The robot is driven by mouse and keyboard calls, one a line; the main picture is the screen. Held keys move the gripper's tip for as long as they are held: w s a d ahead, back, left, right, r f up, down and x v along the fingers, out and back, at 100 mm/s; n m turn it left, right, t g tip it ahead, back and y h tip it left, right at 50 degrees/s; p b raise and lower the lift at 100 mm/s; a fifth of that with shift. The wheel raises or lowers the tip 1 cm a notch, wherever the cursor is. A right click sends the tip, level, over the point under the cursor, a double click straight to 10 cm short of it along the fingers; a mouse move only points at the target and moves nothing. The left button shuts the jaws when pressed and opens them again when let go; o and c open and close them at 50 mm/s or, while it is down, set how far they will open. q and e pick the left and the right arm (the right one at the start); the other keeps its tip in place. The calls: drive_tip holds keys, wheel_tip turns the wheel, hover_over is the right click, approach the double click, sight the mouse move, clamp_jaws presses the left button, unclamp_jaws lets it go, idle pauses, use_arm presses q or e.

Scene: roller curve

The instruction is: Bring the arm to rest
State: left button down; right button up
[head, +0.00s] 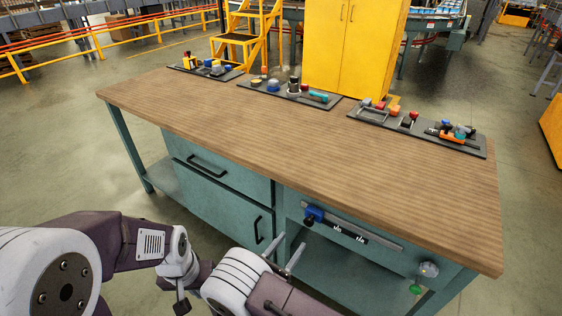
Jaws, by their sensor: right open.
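My right gripper (283,257) is low in the middle of the head view, in front of the bench's drawer side. Its two grey fingers are spread apart with nothing between them. The fingers appear just left of the open bay under the bench top. A purple and white arm of mine (130,245) reaches in from the left edge along the bottom. I cannot make out my left gripper. The bench (300,150) has a wooden top and a green body.
A rail (365,232) with a blue block (314,215) runs along the bench front. A round knob (429,269) sits at its right end, above a green piece (415,289). Several small items lie on dark trays (290,97) along the back edge. The top's middle is clear.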

drive_tip(key=w+d+r+m+g+h+p, duration=0.1)
drive_tip(key=d+r+m+g+h+p, duration=0.75)
drive_tip(key=d+r, duration=1)
drive_tip(key=s+d+m+g+y+p, duration=0.25)
drive_tip(key=s+m+g+y, duration=0.35)
drive_tip(key=s, duration=0.3)
drive_tip(key=s+d+m+g+y+p, duration=0.1)
drive_tip(key=s+d+m+g+y, duration=0.25)
drive_tip(key=s+m+y, duration=0.4)
drive_tip(key=w+a+f+m+t+y, duration=0.2)
drive_tip(key=a+m, duration=0.5)
drive_tip(key=a, duration=0.4)
drive_tip(key=f+t+y, duration=0.1)
drive_tip(key=t+y, duration=0.1)
drive_tip(key=y, duration=0.1)
drive_tip(key=shift+a+f+t+y, duration=0.2)
drive_tip(key=shift+t+y, duration=0.1)
drive_tip(key=shift+y, duration=0.1)
